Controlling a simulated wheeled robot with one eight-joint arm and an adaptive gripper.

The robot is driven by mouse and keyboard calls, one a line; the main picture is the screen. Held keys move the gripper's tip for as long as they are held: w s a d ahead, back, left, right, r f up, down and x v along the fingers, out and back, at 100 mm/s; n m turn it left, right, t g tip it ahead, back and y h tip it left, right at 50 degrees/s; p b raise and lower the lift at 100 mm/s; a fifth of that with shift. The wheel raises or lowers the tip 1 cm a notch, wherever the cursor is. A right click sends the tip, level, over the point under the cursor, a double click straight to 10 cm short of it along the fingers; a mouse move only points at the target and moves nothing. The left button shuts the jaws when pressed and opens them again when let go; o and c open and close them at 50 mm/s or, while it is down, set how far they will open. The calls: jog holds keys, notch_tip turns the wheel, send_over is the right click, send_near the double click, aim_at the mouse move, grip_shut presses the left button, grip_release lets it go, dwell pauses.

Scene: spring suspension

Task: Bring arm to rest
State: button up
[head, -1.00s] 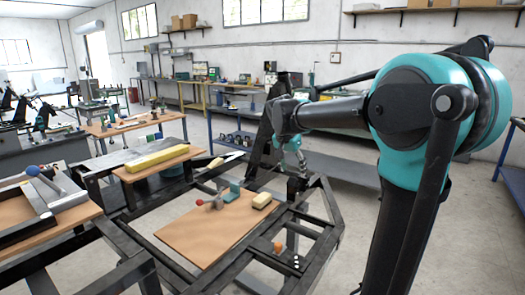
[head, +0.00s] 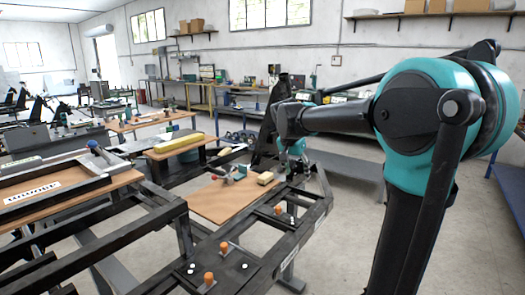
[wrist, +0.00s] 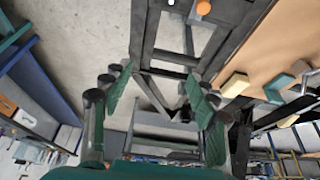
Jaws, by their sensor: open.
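My arm (head: 335,118) reaches left across the head view, with its teal joint at the right. My gripper (head: 303,172) hangs from its end, pointing down beside the black metal frame, small and partly dark against it. In the wrist view my gripper (wrist: 160,96) shows two green-padded fingers spread wide apart. Nothing is between them but the view of the floor and frame bars beyond. I cannot tell from these views whether the fingers touch the frame.
The black frame (head: 307,222) carries orange knobs (head: 224,247). A wooden board (head: 222,205) near my gripper holds a pale yellow block (head: 265,178), a teal block (head: 240,172) and a red-knobbed piece (head: 213,178). Open floor (head: 355,225) lies right of the frame.

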jog(key=s+d+f+n+y, duration=0.1)
jog(key=s+d+f+n, duration=0.2)
jog(key=s+f, duration=0.8)
jog(key=s+d+f+n+y, duration=0.1)
jog(key=s+d+f+n, duration=0.2)
jog(key=s+f, duration=0.9)
jog(key=s+n, duration=0.1)
jog(key=s, duration=0.2)
jog(key=shift+s+d+t+y, duration=0.3)
jog(key=shift+d, duration=0.05)
jog(key=shift+r, duration=0.1)
